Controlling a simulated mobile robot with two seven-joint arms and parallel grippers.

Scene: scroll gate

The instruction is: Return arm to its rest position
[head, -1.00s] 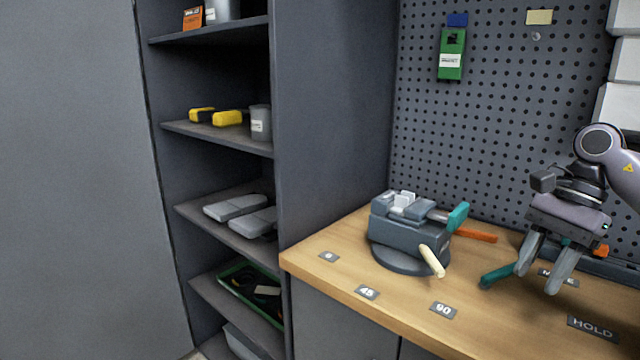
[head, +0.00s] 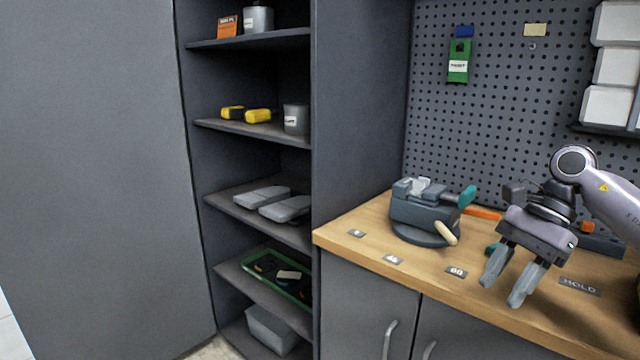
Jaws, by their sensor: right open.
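My right gripper (head: 505,290) is open and empty. It hangs over the front part of the wooden workbench (head: 365,225), fingers pointing down and to the left. It is to the right of a grey vise (head: 420,214) on a round base, and apart from it. The vise has a teal handle (head: 467,196) and a cream lever (head: 446,232). My right arm comes in from the right edge. My left gripper is not in view.
Labels reading 45 (head: 393,259), 90 (head: 457,272) and HOLD (head: 580,287) lie on the bench. An orange-handled tool (head: 484,213) lies behind, partly hidden by my gripper. A shelf unit (head: 262,127) stands left of the bench. A pegboard (head: 500,110) is behind.

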